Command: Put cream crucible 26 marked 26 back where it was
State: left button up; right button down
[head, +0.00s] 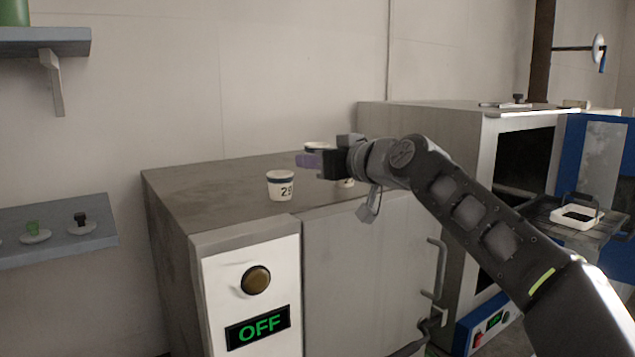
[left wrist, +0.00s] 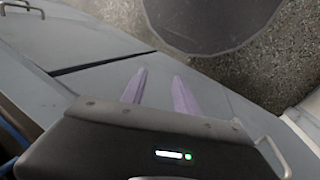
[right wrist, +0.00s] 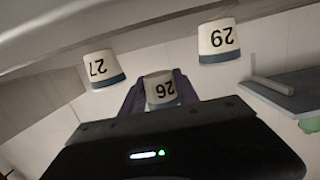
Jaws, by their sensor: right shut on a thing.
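Cream crucible 26 (right wrist: 160,88), with a dark blue rim band, sits between the purple fingers of my right gripper (right wrist: 160,97), which is shut on it. In the head view only its upper part (head: 318,147) shows above the fingers of my right gripper (head: 308,161); it appears held above the grey cabinet top (head: 220,190). Crucible 29 (head: 281,187) stands on that top to the left, also in the right wrist view (right wrist: 218,40). Crucible 27 (right wrist: 102,69) is on the other side. My left gripper (left wrist: 159,78) is open and empty.
The cabinet front has an OFF display (head: 258,327) and a round knob (head: 256,280). An oven-like unit (head: 440,120) with an open blue door stands to the right. A wall shelf (head: 60,235) with small items is on the left. The cabinet top's left side is clear.

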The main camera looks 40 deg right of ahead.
aim_at(317, 192)
jog(key=shift+f, duration=0.1)
jog(key=shift+f, duration=1.95)
jog(key=shift+f+b, duration=0.3)
jog(key=shift+b, duration=0.05)
jog(key=c, duration=1.2)
grip_release()
jog(key=shift+r, duration=0.1)
jog(key=shift+r, duration=0.1)
